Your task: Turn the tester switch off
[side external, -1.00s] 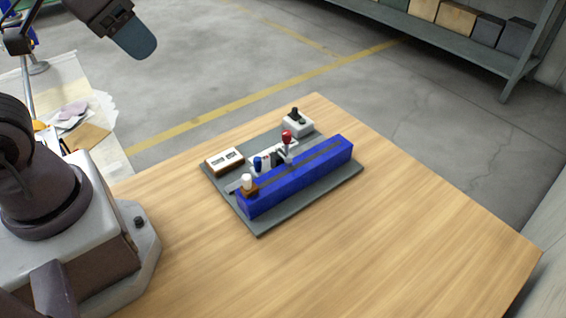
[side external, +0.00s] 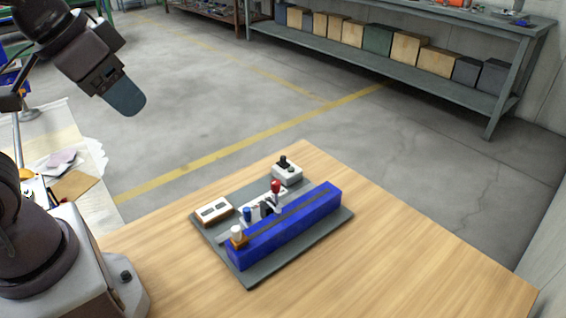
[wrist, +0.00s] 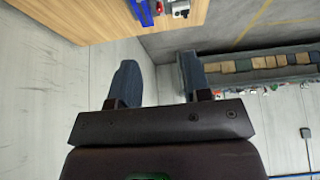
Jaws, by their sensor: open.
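On the wooden table, a grey base plate (side external: 262,277) carries the small fixtures. A white box with a black knob (side external: 286,170) stands at its back corner; it looks like the tester switch, but its setting is too small to tell. The box also shows at the top edge of the wrist view (wrist: 180,8). My gripper (side external: 125,98) is up in the air at the upper left, well away from the plate. In the wrist view my gripper (wrist: 160,78) has its two fingers apart with nothing between them.
A long blue block (side external: 285,228) lies along the plate's front. Behind it are a red-topped lever (side external: 275,187), a blue knob (side external: 248,215), a white knob (side external: 236,232) and a white two-window box (side external: 214,210). The table's right part is clear. A shelf (side external: 400,70) stands far behind.

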